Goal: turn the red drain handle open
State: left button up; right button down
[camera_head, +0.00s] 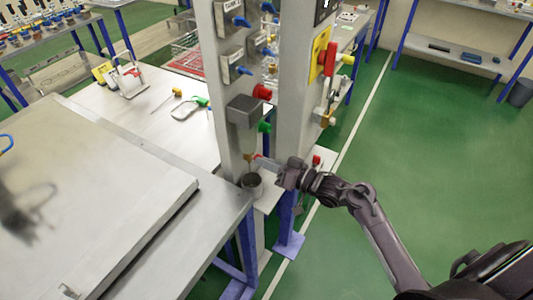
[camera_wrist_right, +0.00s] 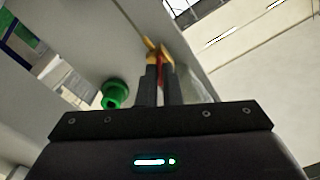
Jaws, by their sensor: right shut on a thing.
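The red drain handle (camera_wrist_right: 161,70) sits on a small brass valve (camera_wrist_right: 152,48) on the grey post. My right gripper (camera_wrist_right: 162,84) is shut on the handle, with one dark finger on each side of it. How far the handle is turned is hard to tell. My left gripper is not in view.
A dark cup (camera_head: 252,187) stands under the valve on a small shelf. A green knob (camera_head: 264,127) is just above, also in the wrist view (camera_wrist_right: 115,93). A grey box (camera_head: 244,111) and red knob (camera_head: 262,92) sit higher. A metal worktop (camera_head: 110,190) lies left; green floor is clear right.

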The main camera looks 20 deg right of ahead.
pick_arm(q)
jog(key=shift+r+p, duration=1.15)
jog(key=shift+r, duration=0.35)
pick_arm(e)
jog(key=shift+r+m, duration=0.1)
jog(key=shift+m, duration=1.3)
jog(key=c, duration=1.6)
grip_release()
jog(key=shift+d, duration=0.1)
